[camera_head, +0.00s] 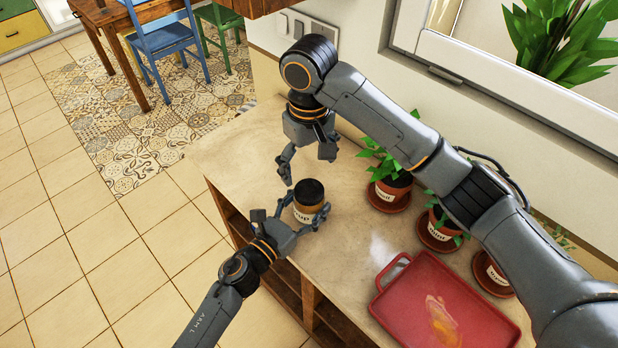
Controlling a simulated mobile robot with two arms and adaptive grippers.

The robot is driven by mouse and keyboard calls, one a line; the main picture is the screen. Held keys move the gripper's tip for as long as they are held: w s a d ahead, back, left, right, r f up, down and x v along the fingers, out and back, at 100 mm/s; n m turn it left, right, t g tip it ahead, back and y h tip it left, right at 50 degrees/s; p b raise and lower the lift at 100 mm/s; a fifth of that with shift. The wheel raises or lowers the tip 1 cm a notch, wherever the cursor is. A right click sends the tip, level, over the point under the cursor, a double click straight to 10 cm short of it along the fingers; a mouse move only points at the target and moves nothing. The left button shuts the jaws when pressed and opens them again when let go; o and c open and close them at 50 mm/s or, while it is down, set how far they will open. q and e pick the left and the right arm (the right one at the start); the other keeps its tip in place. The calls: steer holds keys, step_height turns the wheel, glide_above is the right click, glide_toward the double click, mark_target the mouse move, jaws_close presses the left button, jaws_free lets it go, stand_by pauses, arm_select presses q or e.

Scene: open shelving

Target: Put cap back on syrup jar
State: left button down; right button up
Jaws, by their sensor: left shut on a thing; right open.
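The syrup jar (303,212) stands upright near the left end of the shelf top, with a pale label that is partly covered. A dark round top (309,190) covers its upper end and looks like the cap. I cannot tell whether it is seated fully. My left gripper (304,209) is shut on the syrup jar, with its fingers around the sides. My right gripper (308,163) is open and empty just above the dark top, with its fingers pointing down and apart from it. No other cap shows.
A red tray (455,322) lies at the front right of the shelf top (240,150). Potted herbs, such as the nearest one (387,194), stand on saucers along the wall. A blue chair (165,45) and a wooden table stand away on the floor.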

step_height(320, 180, up, 5)
steer(key=shift+r, duration=0.15)
arm_select(q)
steer(key=shift+c, duration=0.8)
jaws_free()
steer(key=v, duration=1.2)
steer(key=shift+a, duration=0.1)
